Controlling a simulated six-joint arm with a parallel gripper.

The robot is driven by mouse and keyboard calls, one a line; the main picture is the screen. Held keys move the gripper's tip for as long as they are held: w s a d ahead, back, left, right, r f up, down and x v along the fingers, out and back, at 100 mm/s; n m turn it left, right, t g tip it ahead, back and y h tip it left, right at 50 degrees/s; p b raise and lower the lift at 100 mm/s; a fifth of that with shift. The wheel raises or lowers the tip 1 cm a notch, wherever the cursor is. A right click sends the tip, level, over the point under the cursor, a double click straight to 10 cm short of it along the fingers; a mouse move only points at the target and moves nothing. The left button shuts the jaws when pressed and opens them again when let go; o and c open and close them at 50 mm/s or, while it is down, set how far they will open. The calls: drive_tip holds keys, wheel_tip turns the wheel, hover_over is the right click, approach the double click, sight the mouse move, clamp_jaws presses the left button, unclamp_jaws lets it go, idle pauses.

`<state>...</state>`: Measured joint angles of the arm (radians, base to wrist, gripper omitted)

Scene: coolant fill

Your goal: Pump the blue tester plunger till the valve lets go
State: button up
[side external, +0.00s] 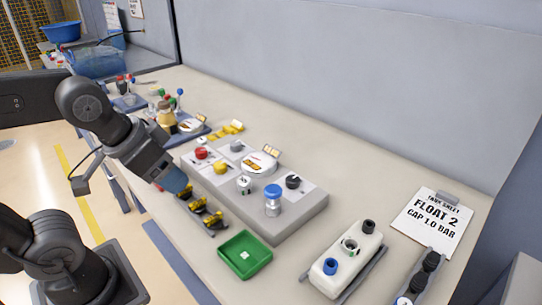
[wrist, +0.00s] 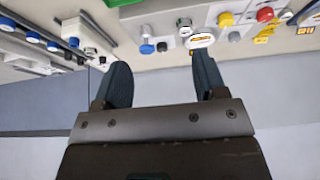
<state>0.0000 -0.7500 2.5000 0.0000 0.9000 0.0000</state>
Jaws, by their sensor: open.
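The blue-topped plunger (side external: 273,192) stands upright on the front right of a grey panel block (side external: 300,226), with a pale cylindrical body under its cap. In the wrist view the blue cap (wrist: 147,49) shows beyond the fingertips, upside down. My gripper (side external: 180,184) is left of the plunger, above the block's front left edge, and apart from it. In the wrist view my gripper (wrist: 162,70) has its two dark fingers wide apart with nothing between them. A white oval gauge (side external: 258,163) sits on the block. Which part is the valve, I cannot tell.
Red (side external: 201,153), yellow (side external: 220,167) and black (side external: 293,182) knobs stand on the block. A green tray (side external: 245,272) lies in front. A white tank (side external: 345,262) with blue and black caps and a "FLOAT 2, CAP 1.0 BAR" sheet (side external: 433,221) are right. A wall runs behind.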

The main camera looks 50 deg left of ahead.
idle(0.4)
drive_tip(key=shift+w+r, duration=0.1)
drive_tip(key=shift+r, duration=0.05)
drive_tip(key=shift+c, duration=1.2)
drive_tip(key=w+r+m+g, duration=0.1)
drive_tip(key=w+m, duration=0.2)
drive_tip(key=w+d+r+m+g, duration=0.1)
drive_tip(key=w+r+m, duration=0.1)
drive_tip(key=w+m, duration=0.1)
drive_tip(key=w+d+r+m+g, duration=0.1)
drive_tip(key=w+m, duration=0.2)
drive_tip(key=w, duration=0.1)
drive_tip(key=shift+d+r, duration=0.1)
drive_tip(key=shift+r, duration=0.25)
drive_tip(key=c, duration=0.9)
drive_tip(key=w+d+m, duration=0.1)
drive_tip(key=w+m, duration=0.1)
drive_tip(key=w+d+m+g, duration=0.1)
drive_tip(key=w+m, duration=0.2)
drive_tip(key=w+d+m+g, duration=0.1)
drive_tip(key=w+m, duration=0.1)
drive_tip(key=w, duration=0.1)
drive_tip(key=shift+w+f+m, duration=0.25)
drive_tip(key=shift+f+m, duration=0.05)
drive_tip(key=shift+m, duration=0.1)
clamp_jaws()
drive_tip(key=shift+w+d+f+m+g, duration=0.2)
drive_tip(key=shift+w+m+g, duration=0.1)
drive_tip(key=shift+w+m, duration=0.35)
